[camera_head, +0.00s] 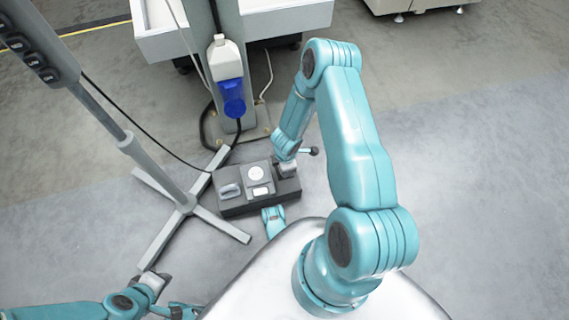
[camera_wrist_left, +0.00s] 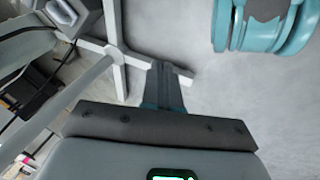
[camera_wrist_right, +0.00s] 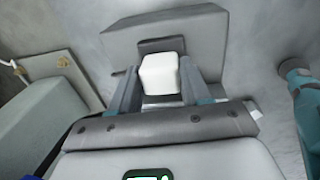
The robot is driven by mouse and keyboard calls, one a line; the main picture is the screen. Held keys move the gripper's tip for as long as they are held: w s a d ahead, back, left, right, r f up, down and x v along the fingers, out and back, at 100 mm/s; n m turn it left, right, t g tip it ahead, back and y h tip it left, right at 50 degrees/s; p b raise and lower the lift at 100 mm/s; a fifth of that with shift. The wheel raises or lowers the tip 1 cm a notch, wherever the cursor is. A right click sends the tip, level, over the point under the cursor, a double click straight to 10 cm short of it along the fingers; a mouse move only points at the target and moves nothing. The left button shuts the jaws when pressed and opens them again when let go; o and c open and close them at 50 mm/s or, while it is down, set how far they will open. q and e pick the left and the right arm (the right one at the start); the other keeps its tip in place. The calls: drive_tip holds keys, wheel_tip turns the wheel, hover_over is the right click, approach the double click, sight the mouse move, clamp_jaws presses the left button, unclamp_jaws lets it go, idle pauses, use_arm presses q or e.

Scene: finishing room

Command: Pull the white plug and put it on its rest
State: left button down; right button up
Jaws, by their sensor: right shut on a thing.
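The white plug (camera_wrist_right: 162,74) shows as a small white block between the fingers of my right gripper (camera_wrist_right: 155,85) in the right wrist view. The gripper is shut on it. Behind the plug are a dark square patch and a grey block (camera_wrist_right: 205,38); I cannot tell whether the plug is still in a socket. In the head view my right gripper (camera_head: 285,165) is at the right end of a dark box (camera_head: 237,208) on the floor, and the plug cannot be made out. My left gripper (camera_wrist_left: 164,85) is shut and empty, low at the left in the head view (camera_head: 155,282).
A grey stand with crossed feet (camera_head: 222,228) is left of the box. Behind the box is a post carrying a white and blue bottle-like fitting (camera_head: 230,85). A black cable hangs between stand and box. The floor at right is clear.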

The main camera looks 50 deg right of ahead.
drive_tip(key=o, duration=1.4)
wheel_tip(320, 180, up, 16)
drive_tip(key=s+p, duration=0.1)
drive_tip(key=p, duration=0.6)
drive_tip(key=s+a+r+m+y, duration=0.1)
drive_tip(key=s+a+m+y, duration=0.15)
drive_tip(key=a+m, duration=0.65)
drive_tip(key=s+a+r+m+y, duration=0.15)
drive_tip(key=s+a+m, duration=0.3)
drive_tip(key=a, duration=0.85)
use_arm(q)
drive_tip(key=s+d+r+g+p, duration=0.1)
drive_tip(key=s+r+p, duration=0.2)
drive_tip(key=r+p, duration=1.3)
drive_tip(key=s+d+r+g+p, duration=0.1)
drive_tip(key=s+r+p, duration=0.2)
drive_tip(key=r+p, duration=1.4)
wheel_tip(320, 180, up, 7)
drive_tip(key=shift+f+m+h, duration=0.15)
drive_tip(key=shift+m+h, duration=0.15)
use_arm(e)
drive_tip(key=shift+g+y, duration=0.3)
drive_tip(key=r, duration=2.1)
drive_tip(key=s+a+r, duration=0.1)
drive_tip(key=r, duration=1)
drive_tip(key=shift+r, duration=0.3)
